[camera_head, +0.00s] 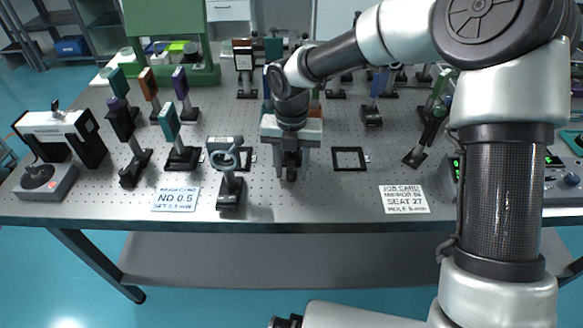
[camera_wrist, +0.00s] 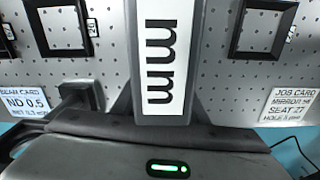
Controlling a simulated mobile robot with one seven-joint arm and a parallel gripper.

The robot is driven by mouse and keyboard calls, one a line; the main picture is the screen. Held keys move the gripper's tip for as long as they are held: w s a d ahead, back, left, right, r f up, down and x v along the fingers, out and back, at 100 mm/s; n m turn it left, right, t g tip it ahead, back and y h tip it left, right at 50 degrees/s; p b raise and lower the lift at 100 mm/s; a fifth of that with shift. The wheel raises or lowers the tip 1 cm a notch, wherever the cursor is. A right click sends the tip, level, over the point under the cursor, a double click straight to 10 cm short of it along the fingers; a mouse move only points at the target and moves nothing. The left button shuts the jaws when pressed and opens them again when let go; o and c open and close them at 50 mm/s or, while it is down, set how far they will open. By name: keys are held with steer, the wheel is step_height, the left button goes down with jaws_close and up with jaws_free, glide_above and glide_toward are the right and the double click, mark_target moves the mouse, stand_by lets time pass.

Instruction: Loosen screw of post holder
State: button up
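My gripper (camera_head: 291,172) points down over the front middle of the optical table, low above the surface. Its dark lower end shows in the head view, but I cannot make out a gap between fingertips or anything held. A black post holder (camera_head: 230,193) with a ring-shaped mount (camera_head: 224,154) on top stands just left of my gripper, apart from it. In the wrist view a dark block (camera_wrist: 78,96), probably this holder's base, shows at left. No clamping screw can be made out. A white panel marked with "m" shapes (camera_wrist: 161,60) fills the middle of the wrist view.
Square black frames lie left (camera_head: 240,158) and right (camera_head: 350,159) of my gripper. An ND 0.5 card (camera_head: 175,199) and a SEAT 27 card (camera_head: 404,199) lie near the front edge. Posts with coloured plates (camera_head: 169,123) crowd the left.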

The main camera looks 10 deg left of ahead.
mark_target(291, 171)
steer(key=shift+r, duration=0.1)
step_height(291, 171, up, 17)
steer(key=p, duration=0.3)
steer(key=shift+r, duration=0.15)
stand_by(0.3)
step_height(291, 171, down, 18)
steer(key=b, duration=1)
steer(key=shift+r+b, duration=0.1)
steer(key=shift+b, duration=0.3)
